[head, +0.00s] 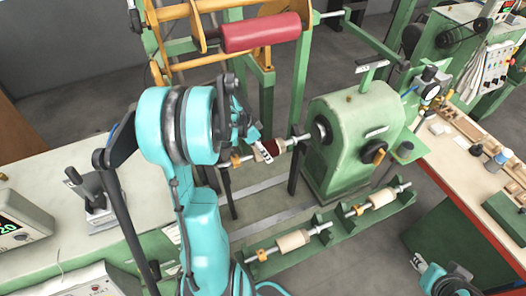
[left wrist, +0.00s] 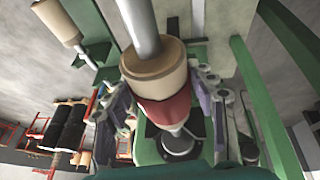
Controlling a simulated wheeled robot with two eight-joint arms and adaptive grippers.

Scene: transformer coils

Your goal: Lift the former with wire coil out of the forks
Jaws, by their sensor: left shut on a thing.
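The former with wire coil (head: 268,149) is a pale wooden spool wound with dark red wire, on a metal shaft. My left gripper (head: 262,147) is shut on it from above. In the left wrist view the red coil (left wrist: 168,108) and the pale flange (left wrist: 153,72) sit between the two fingers of the left gripper (left wrist: 165,104). The forks are dark uprights (head: 294,173) below the shaft; I cannot tell whether the shaft touches them. Of my right arm only a teal part shows at the lower right of the head view; its fingers do not show.
The green winding machine (head: 352,140) stands close on the right. A red roller (head: 261,32) on a yellow frame is behind. Two other formers, one (head: 292,240) in front and one (head: 382,198) to the right, rest on a green rack. A cream worktop (head: 50,185) lies left.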

